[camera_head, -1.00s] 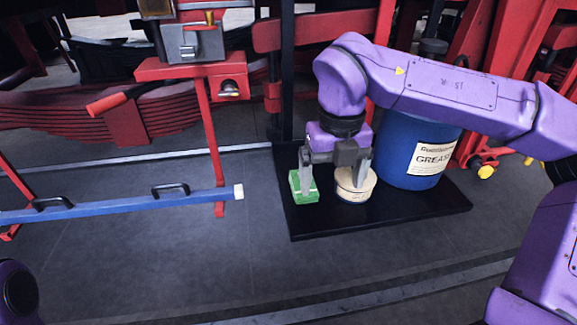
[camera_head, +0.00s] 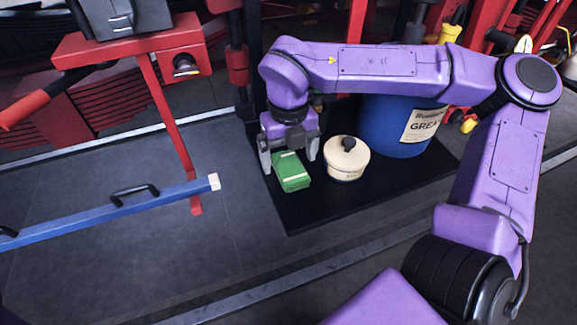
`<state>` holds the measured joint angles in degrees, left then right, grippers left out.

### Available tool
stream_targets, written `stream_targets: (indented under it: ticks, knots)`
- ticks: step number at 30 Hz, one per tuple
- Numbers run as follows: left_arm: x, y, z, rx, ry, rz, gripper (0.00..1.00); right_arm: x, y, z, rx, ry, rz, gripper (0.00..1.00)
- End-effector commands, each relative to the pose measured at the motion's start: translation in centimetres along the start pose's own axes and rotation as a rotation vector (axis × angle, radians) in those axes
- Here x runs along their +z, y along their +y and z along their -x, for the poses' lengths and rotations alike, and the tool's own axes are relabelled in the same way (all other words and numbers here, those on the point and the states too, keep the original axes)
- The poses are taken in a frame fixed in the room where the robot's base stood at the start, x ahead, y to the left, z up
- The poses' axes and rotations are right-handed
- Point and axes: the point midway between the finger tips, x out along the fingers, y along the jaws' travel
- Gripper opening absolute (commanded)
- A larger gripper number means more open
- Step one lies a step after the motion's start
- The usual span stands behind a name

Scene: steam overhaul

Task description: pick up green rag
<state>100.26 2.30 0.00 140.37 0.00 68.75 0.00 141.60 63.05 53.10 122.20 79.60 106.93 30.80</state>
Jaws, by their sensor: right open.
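The green rag (camera_head: 291,172) is a folded green block lying on the black mat (camera_head: 300,214), near its left edge. My right gripper (camera_head: 290,163) points down over the rag, with its two fingers spread. One finger is at the rag's left side, the other at its right, beyond the rag's far part. The jaws are open; I cannot tell whether a finger touches the rag. My left gripper is out of the picture.
A cream tin with a dark knob (camera_head: 346,160) stands just right of the rag. A blue grease drum (camera_head: 392,128) stands behind it. A blue bar with a handle (camera_head: 115,209) and a red stand (camera_head: 172,110) are to the left. The floor in front is clear.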

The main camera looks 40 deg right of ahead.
Motion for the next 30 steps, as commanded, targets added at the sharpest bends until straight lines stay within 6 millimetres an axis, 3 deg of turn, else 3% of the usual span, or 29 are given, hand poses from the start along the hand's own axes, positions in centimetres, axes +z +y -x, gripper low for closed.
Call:
stream_targets:
  ticks: [4, 11, 16, 17, 26, 30]
  knots:
    - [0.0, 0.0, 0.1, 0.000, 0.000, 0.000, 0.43, -0.1, 0.0, -1.8, 0.000, 0.002, -0.001, 0.94]
    - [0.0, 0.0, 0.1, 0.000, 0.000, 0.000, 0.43, 0.0, -0.1, -2.0, 0.000, -0.001, -0.002, 0.90]
    - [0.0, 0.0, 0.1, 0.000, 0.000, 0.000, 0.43, 0.0, -0.1, -1.9, 0.000, -0.001, -0.003, 0.35]
    - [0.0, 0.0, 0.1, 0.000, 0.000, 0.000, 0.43, 0.0, -0.1, -1.9, 0.000, -0.001, -0.003, 0.33]
    - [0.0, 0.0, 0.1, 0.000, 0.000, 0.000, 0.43, 0.0, -0.1, -1.7, 0.000, -0.002, -0.003, 0.33]
    - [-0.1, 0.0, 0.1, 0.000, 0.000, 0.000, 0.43, 0.1, -0.1, -0.2, 0.000, -0.006, -0.003, 0.33]
